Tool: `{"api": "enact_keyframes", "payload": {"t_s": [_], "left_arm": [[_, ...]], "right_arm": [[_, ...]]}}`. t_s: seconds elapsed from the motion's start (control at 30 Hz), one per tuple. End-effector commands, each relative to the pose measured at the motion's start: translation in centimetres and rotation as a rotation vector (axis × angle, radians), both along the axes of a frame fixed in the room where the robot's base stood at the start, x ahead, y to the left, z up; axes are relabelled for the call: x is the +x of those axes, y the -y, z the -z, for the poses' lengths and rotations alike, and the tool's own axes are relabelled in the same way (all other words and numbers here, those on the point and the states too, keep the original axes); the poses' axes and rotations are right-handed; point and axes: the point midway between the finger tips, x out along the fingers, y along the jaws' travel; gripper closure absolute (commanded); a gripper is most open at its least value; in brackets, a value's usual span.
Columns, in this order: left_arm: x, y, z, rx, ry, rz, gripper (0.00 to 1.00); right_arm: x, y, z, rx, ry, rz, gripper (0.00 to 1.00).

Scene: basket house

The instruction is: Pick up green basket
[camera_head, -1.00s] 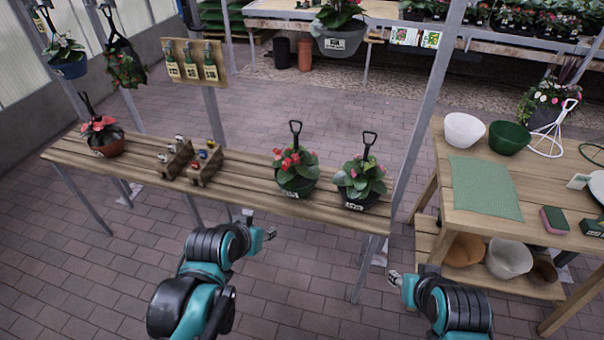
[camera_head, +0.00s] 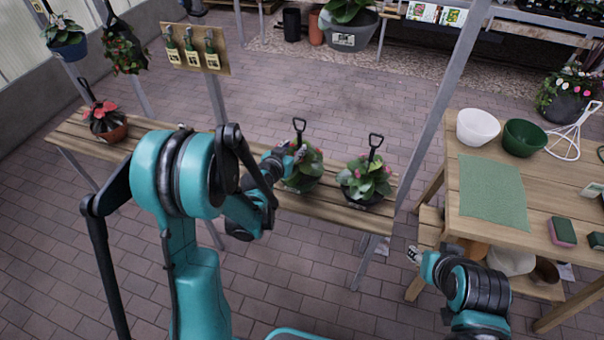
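A dark pot with green leaves, red flowers and an upright black handle (camera_head: 304,184) stands on the slatted bench. A similar pot with pink flowers and a black handle (camera_head: 366,197) stands to its right. A dark green bowl (camera_head: 524,139) sits on the right table. I cannot tell which of these is the green basket. My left gripper (camera_head: 285,158) is at the left side of the red-flowered plant, overlapping its leaves in the picture; contact and finger opening are unclear. My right gripper (camera_head: 413,254) is low beside the right table, away from the pots, its fingers too small to judge.
The wooden bench (camera_head: 338,207) carries a red plant (camera_head: 107,122) at its left end. A metal post (camera_head: 437,115) stands between bench and table. The right table holds a white bowl (camera_head: 478,126) and a green mat (camera_head: 492,187).

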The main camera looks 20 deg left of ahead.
Motion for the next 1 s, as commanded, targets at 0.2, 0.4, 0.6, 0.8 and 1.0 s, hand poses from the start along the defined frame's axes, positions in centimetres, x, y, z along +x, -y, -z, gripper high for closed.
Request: {"api": "enact_keyframes", "payload": {"t_s": [0.2,0.4,0.6,0.8,1.0], "left_arm": [[2.0,0.3,1.1,0.0,-0.001,0.001,0.62],[4.8,0.6,2.4,-0.001,-0.001,0.002,0.62],[5.7,0.7,2.5,0.0,-0.001,0.0,0.62],[5.6,0.7,2.5,0.0,-0.001,0.0,0.88],[5.6,0.7,2.5,0.0,-0.002,0.001,1.0]], "right_arm": [[0.0,0.0,0.9,0.0,0.0,0.0,0.6],[0.0,0.0,2.0,0.0,0.0,0.0,0.6],[0.0,0.0,2.1,0.0,0.0,0.0,0.6],[0.0,0.0,2.1,0.0,0.0,0.0,0.6],[0.0,0.0,2.1,0.0,0.0,0.0,0.6]]}}
